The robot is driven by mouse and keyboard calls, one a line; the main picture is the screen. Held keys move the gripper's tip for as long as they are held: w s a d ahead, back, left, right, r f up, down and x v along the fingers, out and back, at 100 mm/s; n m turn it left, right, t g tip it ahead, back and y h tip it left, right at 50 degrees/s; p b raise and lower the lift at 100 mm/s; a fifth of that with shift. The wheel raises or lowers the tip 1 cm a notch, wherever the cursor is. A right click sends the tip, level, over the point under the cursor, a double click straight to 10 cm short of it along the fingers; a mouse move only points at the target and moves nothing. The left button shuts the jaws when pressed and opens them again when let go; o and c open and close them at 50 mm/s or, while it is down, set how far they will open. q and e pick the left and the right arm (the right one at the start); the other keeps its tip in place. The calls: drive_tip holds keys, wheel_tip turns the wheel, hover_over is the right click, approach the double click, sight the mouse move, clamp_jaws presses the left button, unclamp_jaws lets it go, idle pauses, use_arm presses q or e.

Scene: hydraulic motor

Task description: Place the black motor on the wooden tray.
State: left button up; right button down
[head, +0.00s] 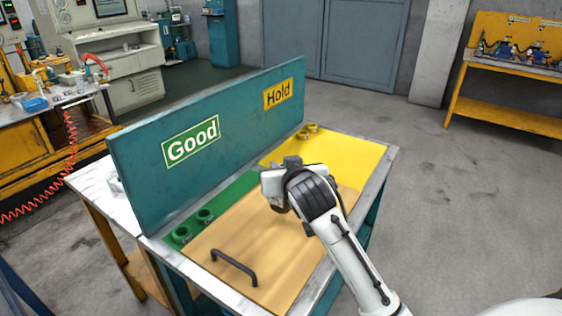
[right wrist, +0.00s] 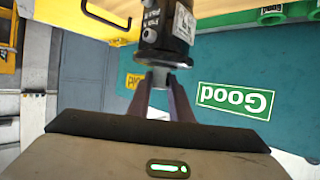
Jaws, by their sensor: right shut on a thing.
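The wooden tray (head: 265,255) is a flat tan board with a black handle, lying on the workbench. My right gripper (right wrist: 160,85) is shut on the narrow grey end of the black motor (right wrist: 167,28), which has a pale label on its side. In the head view my right arm reaches in from the lower right over the far part of the tray. There the wrist mostly hides the motor, and I cannot tell its gap above the tray. My left gripper is not in view.
A teal upright board (head: 235,130) with Good and Hold signs stands along the bench. Green (head: 240,187) and yellow (head: 350,155) areas lie at its foot, with small round fittings. The near part of the tray is clear except its handle (head: 234,267).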

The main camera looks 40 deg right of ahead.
drive_tip(key=shift+w+f, duration=0.1)
drive_tip(key=shift+f, duration=1.8)
drive_tip(key=c, duration=2)
unclamp_jaws()
drive_tip(key=shift+f, duration=0.45)
drive_tip(key=o, duration=0.4)
